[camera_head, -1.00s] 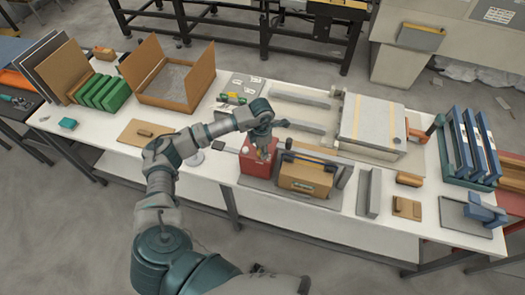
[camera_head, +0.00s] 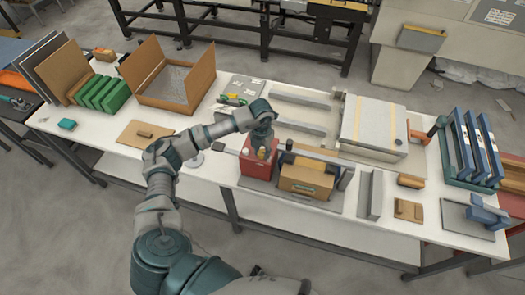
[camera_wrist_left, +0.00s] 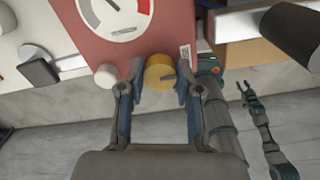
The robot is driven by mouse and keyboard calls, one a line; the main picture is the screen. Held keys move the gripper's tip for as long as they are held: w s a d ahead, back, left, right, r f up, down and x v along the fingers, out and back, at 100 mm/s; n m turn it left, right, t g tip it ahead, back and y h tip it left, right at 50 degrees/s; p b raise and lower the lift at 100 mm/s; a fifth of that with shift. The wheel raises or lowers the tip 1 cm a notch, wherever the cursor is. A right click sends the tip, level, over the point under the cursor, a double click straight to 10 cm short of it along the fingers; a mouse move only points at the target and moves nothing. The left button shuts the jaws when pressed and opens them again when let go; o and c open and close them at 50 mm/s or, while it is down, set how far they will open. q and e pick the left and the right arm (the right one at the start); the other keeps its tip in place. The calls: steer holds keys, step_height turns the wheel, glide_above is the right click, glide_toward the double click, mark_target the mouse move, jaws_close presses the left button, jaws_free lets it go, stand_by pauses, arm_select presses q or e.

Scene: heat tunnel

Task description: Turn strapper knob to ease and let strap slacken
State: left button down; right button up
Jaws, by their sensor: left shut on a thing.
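The strapper is a red box (camera_head: 256,168) on the bench with a brown carton (camera_head: 306,180) beside it under a dark frame. In the left wrist view its face (camera_wrist_left: 80,45) carries a round dial (camera_wrist_left: 115,14) with a red band, a pale round button (camera_wrist_left: 106,76) and a yellow knob (camera_wrist_left: 158,72) with a dark mark pointing right. My left gripper (camera_wrist_left: 155,92) is shut on the yellow knob, one finger on each side. It shows in the head view (camera_head: 263,152) over the red box. My right gripper (camera_wrist_left: 245,88) hangs free, fingers apart, in the left wrist view. Whether a strap is tight cannot be seen.
A large grey case (camera_head: 372,125) stands behind the carton. A grey upright block (camera_head: 370,194) and blue racks (camera_head: 470,150) are to the right. A wooden board (camera_head: 145,134) and an open cardboard box (camera_head: 170,75) are to the left. The bench front is mostly clear.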

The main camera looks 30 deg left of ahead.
mark_target(261, 153)
arm_select(q)
steer(key=shift+s+f, duration=0.1)
stand_by(0.3)
steer(key=c, duration=0.8)
jaws_free()
steer(key=shift+s+a, duration=0.1)
step_height(261, 153, up, 12)
steer(key=shift+a, duration=0.1)
